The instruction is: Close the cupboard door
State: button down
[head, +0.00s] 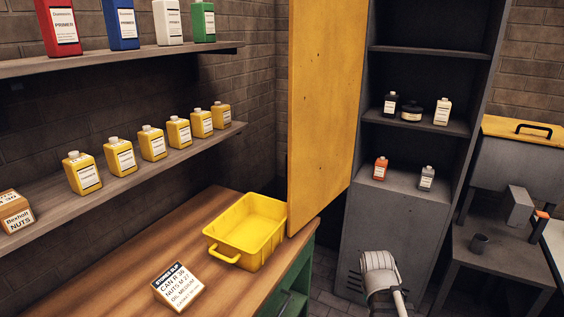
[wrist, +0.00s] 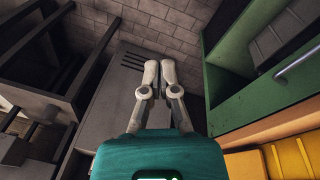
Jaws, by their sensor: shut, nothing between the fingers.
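The cupboard (head: 400,225) is a tall grey cabinet at the centre right of the head view, with its shelves exposed. Its yellow door (head: 325,100) stands open, swung out at the cupboard's left side. The door's lower edge is near the yellow bin and the workbench's right end; whether it touches them is unclear. My gripper (wrist: 159,68) shows in the wrist view with its two fingers together and nothing between them. It points towards a grey slotted panel (wrist: 115,85). In the head view, a pale part of my arm shows low in front of the cupboard, apart from the door.
A wooden workbench (head: 135,255) holds the yellow bin (head: 246,232) and a label block (head: 177,288). Wall shelves at left carry several bottles. Small bottles stand inside the cupboard. A grey table (head: 495,252) with a yellow-lidded box stands at right. Green drawers (wrist: 255,85) show in the wrist view.

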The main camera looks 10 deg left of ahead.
jog(key=w+a+r+n+t+h+p, duration=0.1)
jog(key=w+a+r+n+t+h, duration=0.2)
jog(key=w, duration=0.4)
jog(key=w+a+r+n+t+p, duration=0.1)
jog(key=w+a+r+t+p, duration=0.15)
jog(key=w+r, duration=0.35)
jog(key=w+a+r+n+t+h, duration=0.2)
jog(key=w+a+r+t, duration=0.15)
jog(key=w, duration=0.35)
jog(key=w+a+r+n+t+y+p, duration=0.1)
jog(key=w+a+r+n+t+y, duration=0.1)
jog(key=a+r+n, duration=0.2)
jog(key=w+a+r+n+t+y+p, duration=0.1)
jog(key=w+a+r+n+t+y, duration=0.1)
jog(key=a, duration=0.9)
jog(key=w+a+r+n+t+y+p, duration=0.1)
jog(key=w+a+r+n+t+y, duration=0.1)
jog(key=a+r, duration=0.5)
jog(key=w+n+t, duration=0.1)
jog(key=n+t, duration=0.1)
jog(key=n, duration=0.1)
jog(key=shift+w+a+n, duration=0.3)
jog(key=shift+w, duration=0.1)
jog(key=w, duration=0.9)
jog(key=shift+w, duration=0.4)
